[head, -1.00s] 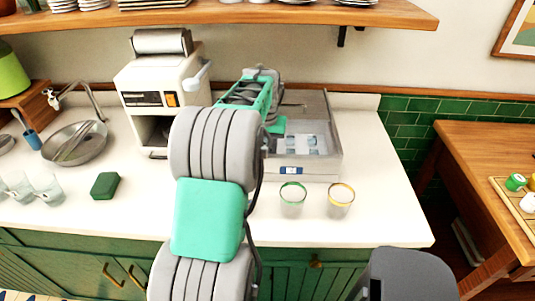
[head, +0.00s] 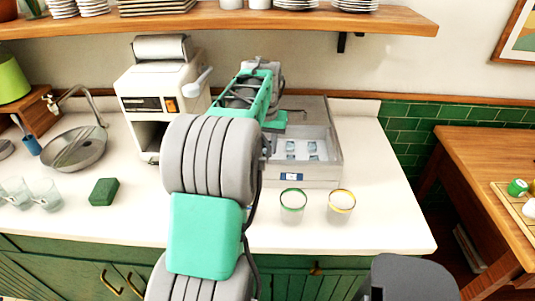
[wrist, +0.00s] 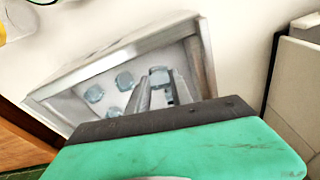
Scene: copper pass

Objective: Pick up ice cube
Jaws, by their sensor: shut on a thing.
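My gripper (wrist: 158,93) is shut on an ice cube (wrist: 159,76), which shows between the fingertips in the wrist view. The held cube is pale blue and clear. Several other ice cubes (wrist: 124,81) lie in the grey bin (wrist: 203,50) behind and to the left of the fingers. In the head view the bin (head: 333,168) stands at the back of the counter, with ice cubes (head: 290,147) on its floor. My arm hides the fingertips and the held cube there. I cannot tell how far the held cube is above the bin floor.
A green-rimmed glass (head: 293,203) and a yellow-rimmed glass (head: 341,203) stand in front of the bin. A white machine (head: 160,95) stands to its left. A green sponge (head: 104,191) and a sink (head: 75,150) are farther left. The counter right of the bin is clear.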

